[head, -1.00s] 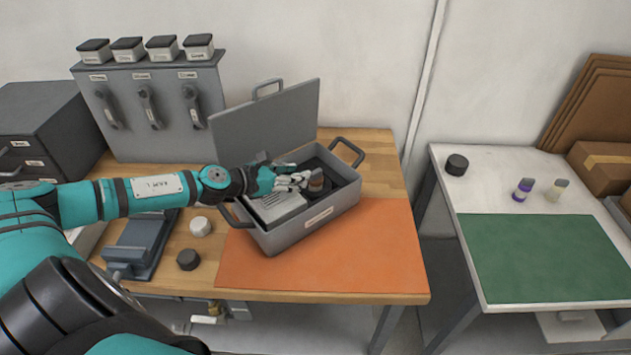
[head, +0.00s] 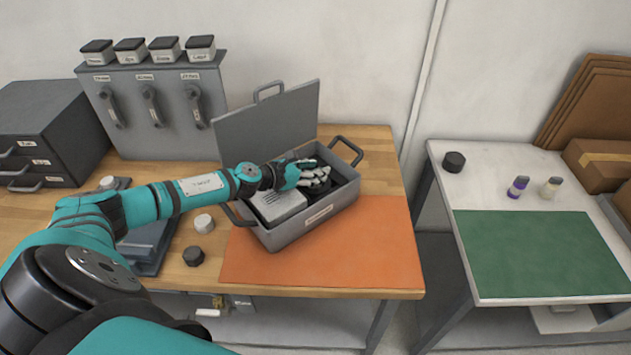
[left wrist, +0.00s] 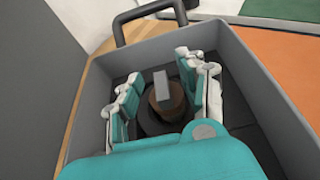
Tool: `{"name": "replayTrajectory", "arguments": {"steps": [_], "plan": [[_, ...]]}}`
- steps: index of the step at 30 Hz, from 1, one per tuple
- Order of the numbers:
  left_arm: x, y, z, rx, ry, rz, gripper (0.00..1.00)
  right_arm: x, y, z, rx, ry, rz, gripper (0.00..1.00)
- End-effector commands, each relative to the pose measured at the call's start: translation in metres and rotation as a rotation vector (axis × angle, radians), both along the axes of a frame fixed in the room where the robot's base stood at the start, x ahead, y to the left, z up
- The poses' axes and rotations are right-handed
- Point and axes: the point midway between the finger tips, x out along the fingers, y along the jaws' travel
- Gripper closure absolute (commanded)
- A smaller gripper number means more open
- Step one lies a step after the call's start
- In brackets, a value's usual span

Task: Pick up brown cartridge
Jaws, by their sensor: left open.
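The brown cartridge (left wrist: 166,98) stands in a dark round holder inside the grey open case. It has a grey flat top part in the left wrist view. My left gripper (left wrist: 158,90) is open, with its fingers on either side of the cartridge and a visible gap to it. In the head view my left gripper (head: 318,176) is inside the case (head: 318,219) at its right part, and its fingers hide the cartridge. My right gripper is not in view.
The case's raised lid (head: 265,120) stands behind my left arm, and a carrying handle (head: 347,150) sticks up at its right end. A white cap (head: 204,223) and a black cap (head: 193,256) lie left of the case.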

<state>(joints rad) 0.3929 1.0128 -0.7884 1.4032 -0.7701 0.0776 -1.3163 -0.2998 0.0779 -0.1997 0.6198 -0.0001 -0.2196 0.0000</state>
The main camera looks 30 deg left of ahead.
Motion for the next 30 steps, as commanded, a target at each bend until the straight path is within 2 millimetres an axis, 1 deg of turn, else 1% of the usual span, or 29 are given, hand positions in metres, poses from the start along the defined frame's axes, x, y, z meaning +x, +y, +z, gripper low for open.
{"name": "replayTrajectory", "arguments": {"steps": [1, 9, 10, 20, 23, 26, 30], "plan": [[0.000, 0.000, 0.000, 0.000, 0.000, 0.000, 0.62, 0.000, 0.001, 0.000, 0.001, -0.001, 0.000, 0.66], [0.000, 0.000, 0.000, 0.000, 0.000, 0.001, 0.98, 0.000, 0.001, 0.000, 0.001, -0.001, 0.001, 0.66], [0.000, 0.000, 0.000, 0.000, 0.000, 0.001, 1.00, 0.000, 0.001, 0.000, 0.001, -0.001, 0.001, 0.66], [0.000, 0.001, 0.000, 0.001, 0.000, 0.002, 1.00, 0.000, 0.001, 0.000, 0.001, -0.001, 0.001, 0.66], [0.000, 0.001, 0.003, 0.001, 0.000, 0.001, 1.00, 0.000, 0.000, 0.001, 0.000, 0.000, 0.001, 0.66], [0.001, 0.001, 0.013, 0.004, -0.002, 0.000, 1.00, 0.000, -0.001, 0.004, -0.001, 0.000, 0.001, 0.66], [0.000, 0.002, 0.033, 0.004, -0.003, 0.000, 1.00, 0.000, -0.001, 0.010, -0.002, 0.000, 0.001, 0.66]]}}
